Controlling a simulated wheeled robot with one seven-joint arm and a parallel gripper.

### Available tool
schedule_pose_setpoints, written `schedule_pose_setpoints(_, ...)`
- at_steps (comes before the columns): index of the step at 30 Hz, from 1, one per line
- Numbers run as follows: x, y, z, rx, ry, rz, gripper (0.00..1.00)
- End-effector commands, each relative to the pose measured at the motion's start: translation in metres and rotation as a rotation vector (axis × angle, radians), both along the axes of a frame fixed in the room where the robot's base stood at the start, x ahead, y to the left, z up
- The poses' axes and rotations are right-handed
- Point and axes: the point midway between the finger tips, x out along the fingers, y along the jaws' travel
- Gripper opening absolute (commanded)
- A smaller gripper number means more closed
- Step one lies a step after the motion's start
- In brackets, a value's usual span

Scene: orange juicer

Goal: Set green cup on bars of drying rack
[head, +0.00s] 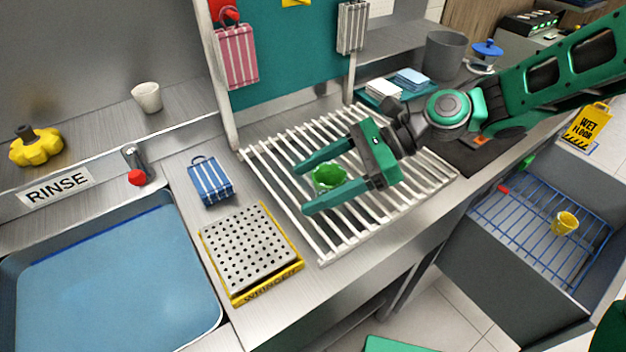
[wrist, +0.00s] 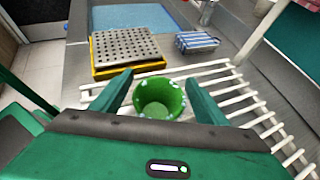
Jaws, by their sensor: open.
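The green cup (head: 328,177) is upright at the white bars of the drying rack (head: 275,147), between the fingers of my gripper (head: 303,192). In the wrist view the cup (wrist: 159,98) shows its open mouth and sits between the two fingertips (wrist: 158,84), with a gap on each side. My gripper is open around the cup. The rack bars (wrist: 240,92) run behind and to the right of it. The cup's base is partly hidden, so its exact contact with the bars is hard to tell.
A perforated tray marked wringer (head: 248,250) and a blue striped cloth (head: 209,181) lie left of the rack. The blue rinse basin (head: 110,275) is further left. A white cup (head: 147,97) stands on the ledge. A yellow cup (head: 565,223) is on a lower blue rack at right.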

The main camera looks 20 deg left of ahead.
Motion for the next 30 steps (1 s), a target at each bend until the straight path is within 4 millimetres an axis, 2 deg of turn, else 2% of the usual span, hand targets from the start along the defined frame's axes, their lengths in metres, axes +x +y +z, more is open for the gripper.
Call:
schedule_pose_setpoints(12, 0.031, -0.061, 0.037, 0.000, -0.003, -0.005, 0.68)
schedule_pose_setpoints(18, 0.041, -0.084, 0.050, 0.000, 0.000, -0.004, 0.68)
schedule_pose_setpoints(30, 0.044, -0.092, 0.055, 0.000, 0.001, -0.003, 0.68)
